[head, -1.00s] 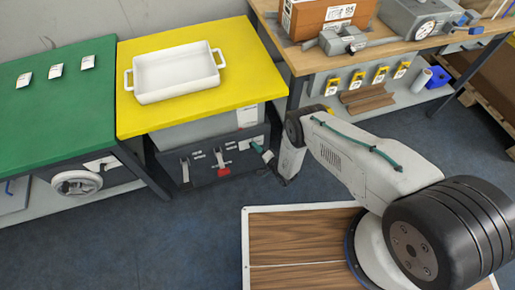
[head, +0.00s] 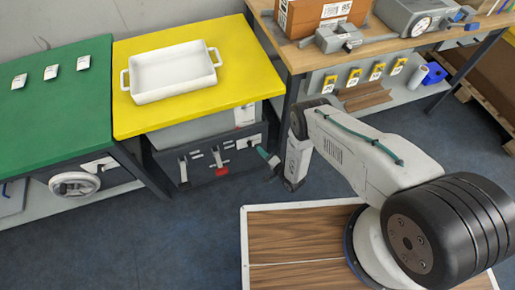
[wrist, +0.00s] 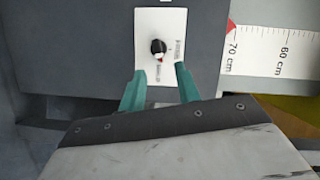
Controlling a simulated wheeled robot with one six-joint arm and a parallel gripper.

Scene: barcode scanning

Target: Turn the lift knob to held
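The lift knob (wrist: 158,47) is a small round black knob with a white and red mark at its lower edge. It sits on a white plate (wrist: 171,20) on a dark grey panel, with small print below and to its right that I cannot read. My gripper (wrist: 160,72) has two teal fingers, open and empty, with their tips just below the knob and apart from it in the wrist view. In the head view my gripper (head: 268,157) is at the right end of the dark panel (head: 200,176) under the yellow table; the knob cannot be made out there.
A white dish (head: 172,74) stands on the yellow table (head: 238,85). A red-handled lever (head: 221,170) is on the panel left of my gripper. A ruler strip (wrist: 274,50) is right of the knob. A handwheel (head: 75,184) is under the green table (head: 60,110).

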